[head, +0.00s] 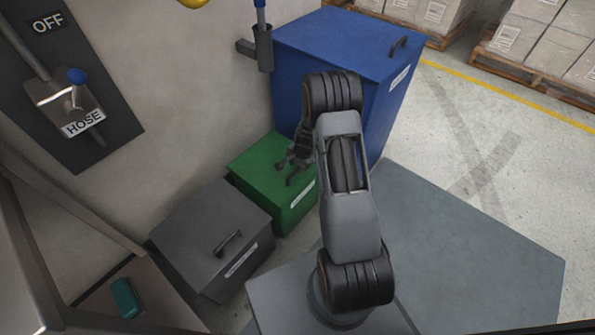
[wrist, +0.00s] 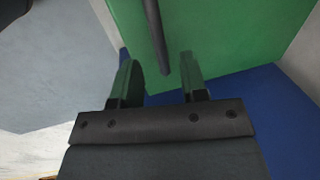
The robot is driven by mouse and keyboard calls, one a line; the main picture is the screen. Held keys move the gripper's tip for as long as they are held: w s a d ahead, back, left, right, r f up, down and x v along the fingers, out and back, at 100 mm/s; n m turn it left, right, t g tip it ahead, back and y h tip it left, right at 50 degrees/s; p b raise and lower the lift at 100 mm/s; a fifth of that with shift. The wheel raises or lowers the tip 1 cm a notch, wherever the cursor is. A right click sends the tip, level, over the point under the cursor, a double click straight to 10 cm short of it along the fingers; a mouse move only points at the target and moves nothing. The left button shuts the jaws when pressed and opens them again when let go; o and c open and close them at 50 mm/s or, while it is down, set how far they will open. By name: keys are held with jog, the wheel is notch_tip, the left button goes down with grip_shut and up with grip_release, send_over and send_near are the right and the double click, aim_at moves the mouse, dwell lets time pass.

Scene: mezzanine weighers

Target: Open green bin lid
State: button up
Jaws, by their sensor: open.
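The green bin (head: 255,162) stands against the wall between a grey bin and a blue bin, with its lid closed. My gripper (head: 288,171) is over the right part of the green lid, and its handle is hard to make out there in the head view. In the wrist view the green lid (wrist: 225,35) fills the upper middle. A dark bar handle (wrist: 154,32) runs down to between the fingertips of my gripper (wrist: 160,68). The fingers are apart, one on each side of the bar's near end. I cannot tell whether they touch it.
The taller blue bin (head: 335,42) stands behind the green one. The grey bin (head: 212,232) with a dark handle stands in front. A wall panel with a hose lever (head: 68,95) is at left. Pallets of boxes (head: 530,50) stand far right, beyond open floor.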

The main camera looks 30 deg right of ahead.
jog(key=shift+w+a+f+b, duration=0.1)
jog(key=shift+w+f+b, duration=0.1)
jog(key=shift+f, duration=0.5)
jog(key=shift+w+a+f+b, duration=0.1)
jog(key=shift+f+b, duration=0.05)
jog(key=shift+f, duration=0.55)
grip_shut()
